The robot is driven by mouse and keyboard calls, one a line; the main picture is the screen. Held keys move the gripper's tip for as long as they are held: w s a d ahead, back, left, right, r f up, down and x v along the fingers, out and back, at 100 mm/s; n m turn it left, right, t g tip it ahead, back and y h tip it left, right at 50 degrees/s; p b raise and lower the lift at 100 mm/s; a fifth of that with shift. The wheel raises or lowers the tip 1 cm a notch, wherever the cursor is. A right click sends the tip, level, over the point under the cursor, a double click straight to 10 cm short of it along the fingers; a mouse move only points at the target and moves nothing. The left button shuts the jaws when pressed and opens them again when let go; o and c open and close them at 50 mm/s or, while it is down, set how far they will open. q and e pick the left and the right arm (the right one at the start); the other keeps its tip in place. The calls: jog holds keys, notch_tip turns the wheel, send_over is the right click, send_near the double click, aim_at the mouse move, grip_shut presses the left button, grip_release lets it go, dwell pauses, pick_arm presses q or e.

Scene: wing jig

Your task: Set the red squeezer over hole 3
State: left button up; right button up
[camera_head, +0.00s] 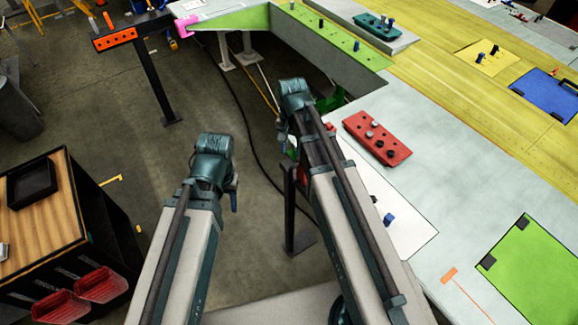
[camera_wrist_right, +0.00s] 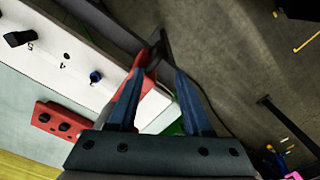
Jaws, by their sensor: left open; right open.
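My right gripper (camera_wrist_right: 158,72) is open, its two dark blue fingers spread in the right wrist view. A red part, seemingly the red squeezer (camera_wrist_right: 147,82), shows between and behind the fingers, beside the left finger; I cannot tell if they touch. In the head view a small red patch (camera_head: 303,149) shows beside my right arm, mostly hidden. A white strip (camera_wrist_right: 110,60) in the wrist view carries the marks 5 and 4, with a blue peg (camera_wrist_right: 96,77) farther along. Hole 3's mark is not readable. My left gripper (camera_head: 233,197) is open and empty over the floor.
A dark post (camera_head: 289,210) stands between my arms. A red plate with dark knobs (camera_head: 377,138) lies on the bench, right of my right arm. A green mat (camera_head: 525,265) lies at lower right. A black tray (camera_head: 32,183) sits on the wooden cabinet at left.

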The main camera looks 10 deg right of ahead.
aim_at(291, 171)
jog(key=shift+f, duration=0.1)
jog(key=shift+s+f, duration=0.1)
jog(key=shift+f, duration=0.1)
notch_tip(291, 171, down, 13)
jog(key=b, duration=1.3)
jog(key=shift+f+b, duration=0.15)
jog(key=shift+b, duration=0.25)
jog(key=shift+a, duration=0.1)
grip_shut()
